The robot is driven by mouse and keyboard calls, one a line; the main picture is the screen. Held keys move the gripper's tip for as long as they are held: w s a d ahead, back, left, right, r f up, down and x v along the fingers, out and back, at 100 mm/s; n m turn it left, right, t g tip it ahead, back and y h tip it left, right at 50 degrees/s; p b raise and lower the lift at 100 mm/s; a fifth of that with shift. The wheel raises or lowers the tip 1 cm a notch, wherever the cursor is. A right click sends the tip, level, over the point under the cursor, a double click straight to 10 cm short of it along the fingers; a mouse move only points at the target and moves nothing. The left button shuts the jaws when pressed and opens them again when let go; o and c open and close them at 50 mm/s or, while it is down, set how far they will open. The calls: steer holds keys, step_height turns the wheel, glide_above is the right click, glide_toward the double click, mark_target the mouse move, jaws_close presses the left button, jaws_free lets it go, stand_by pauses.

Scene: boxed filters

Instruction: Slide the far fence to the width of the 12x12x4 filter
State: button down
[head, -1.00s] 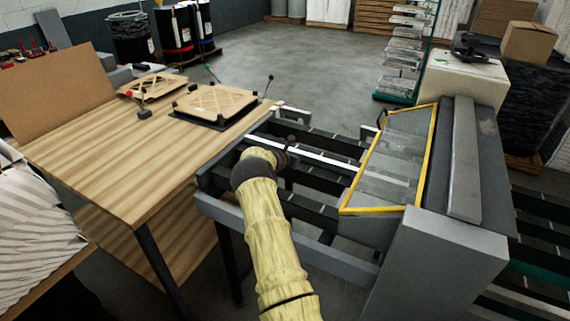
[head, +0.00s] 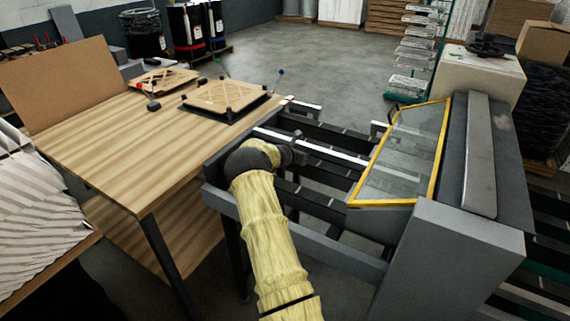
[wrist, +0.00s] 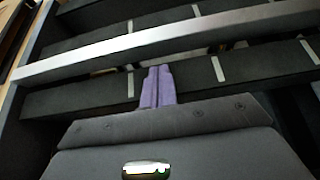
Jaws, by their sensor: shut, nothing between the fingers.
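The fence, a pale metal bar (head: 336,155), lies across the dark slatted conveyor frame; in the wrist view the bar (wrist: 160,38) runs across the upper part. My gripper (wrist: 158,70) has its purple fingers together, with nothing between them. The fingertips point at the bar, with a small gap in the picture; contact cannot be told. In the head view my gripper (head: 299,150) is small and partly hidden by my wrist, beside the bar. A tan framed filter (head: 226,97) lies in a black corner-posted holder on the wooden table; its size cannot be read.
The wooden table (head: 120,142) adjoins the conveyor on the left, with another tan filter (head: 164,79) at its back. A yellow-edged clear guard (head: 405,160) and grey machine housing (head: 455,235) stand to the right. Open floor (head: 300,60) lies behind.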

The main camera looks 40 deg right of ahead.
steer(key=b+v, duration=0.4)
steer(key=v, duration=0.7)
steer(key=shift+a+f, duration=0.3)
steer(key=shift+f, duration=0.1)
steer(key=shift+a, duration=0.1)
steer(key=s+a+m+y, duration=0.3)
steer(key=s+a+m, duration=0.4)
steer(key=a, duration=0.6)
steer(key=s+a+m+g+y, duration=0.1)
steer(key=s+a+m+y, duration=0.3)
steer(key=s+a+m, duration=0.4)
steer(key=s+a+m+y, duration=0.4)
steer(key=s+a+m, duration=0.3)
steer(key=s+a, duration=0.6)
steer(key=a, duration=0.4)
steer(key=shift+a+r+g, duration=0.15)
steer(key=shift+a+g, duration=0.25)
steer(key=shift+s+d, duration=0.1)
